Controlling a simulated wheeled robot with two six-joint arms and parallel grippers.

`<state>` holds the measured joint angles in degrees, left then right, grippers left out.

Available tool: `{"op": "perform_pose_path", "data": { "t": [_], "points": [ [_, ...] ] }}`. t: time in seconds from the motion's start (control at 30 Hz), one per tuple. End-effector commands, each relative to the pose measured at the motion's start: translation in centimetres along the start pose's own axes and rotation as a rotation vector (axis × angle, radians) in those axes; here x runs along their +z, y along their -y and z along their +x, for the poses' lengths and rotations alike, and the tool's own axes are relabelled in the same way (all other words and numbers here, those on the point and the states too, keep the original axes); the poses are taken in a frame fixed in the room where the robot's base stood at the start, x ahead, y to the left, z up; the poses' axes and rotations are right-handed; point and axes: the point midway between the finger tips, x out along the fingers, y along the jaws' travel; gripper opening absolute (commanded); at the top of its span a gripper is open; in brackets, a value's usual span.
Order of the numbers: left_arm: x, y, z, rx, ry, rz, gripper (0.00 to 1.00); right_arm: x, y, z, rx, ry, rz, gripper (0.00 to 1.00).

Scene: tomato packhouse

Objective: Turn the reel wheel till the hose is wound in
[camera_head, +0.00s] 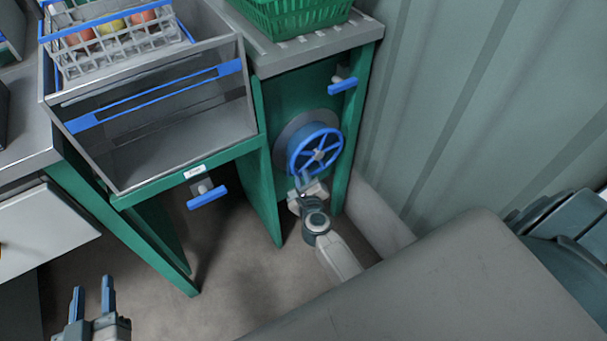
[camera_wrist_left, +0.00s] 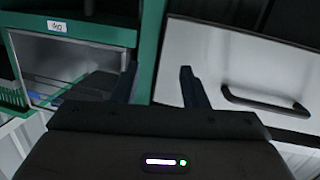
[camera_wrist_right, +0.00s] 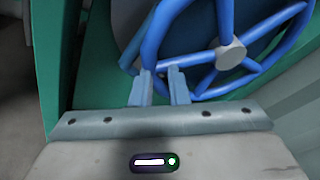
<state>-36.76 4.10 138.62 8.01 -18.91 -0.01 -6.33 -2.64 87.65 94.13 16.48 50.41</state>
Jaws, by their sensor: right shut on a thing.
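The reel wheel (camera_head: 316,151) is a blue spoked wheel on a grey round drum, set on the green panel under the counter. It fills the upper part of the right wrist view (camera_wrist_right: 229,53), with a grey hub. My right gripper (camera_head: 303,181) is at the wheel's lower left edge, shut on the rim; its blue fingers (camera_wrist_right: 160,72) meet the rim in the right wrist view. No hose can be made out. My left gripper (camera_head: 93,285) is open and empty at the lower left, its fingers (camera_wrist_left: 159,75) apart and away from the wheel.
A blue handle (camera_head: 343,85) sticks out above the wheel, and another (camera_head: 207,198) below the grey bin (camera_head: 160,150). A green crate (camera_head: 297,18) stands on the counter. A white drawer front (camera_head: 42,232) is at left. A ribbed wall (camera_head: 470,100) rises close on the right.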

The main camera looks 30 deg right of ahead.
Motion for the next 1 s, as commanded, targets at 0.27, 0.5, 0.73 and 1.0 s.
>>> {"op": "perform_pose_path", "data": {
  "t": [0.27,0.5,0.73,1.0],
  "points": [
    [4.4,-0.3,-1.8,0.003,0.236,-0.032,0.4,0.1,-0.1,-0.2,0.015,-0.01,0.032,0.0],
    [5.7,-0.5,-2.5,0.005,0.299,-0.041,0.4,0.1,-0.1,-0.2,0.018,-0.012,0.041,0.0],
    [5.7,-0.5,-2.5,0.005,0.301,-0.041,0.4,0.1,-0.2,-0.2,0.018,-0.012,0.041,0.0],
    [5.7,-0.5,-2.5,0.005,0.301,-0.04,0.4,0.2,-0.1,-0.2,0.017,-0.011,0.041,0.36]
  ]
}}
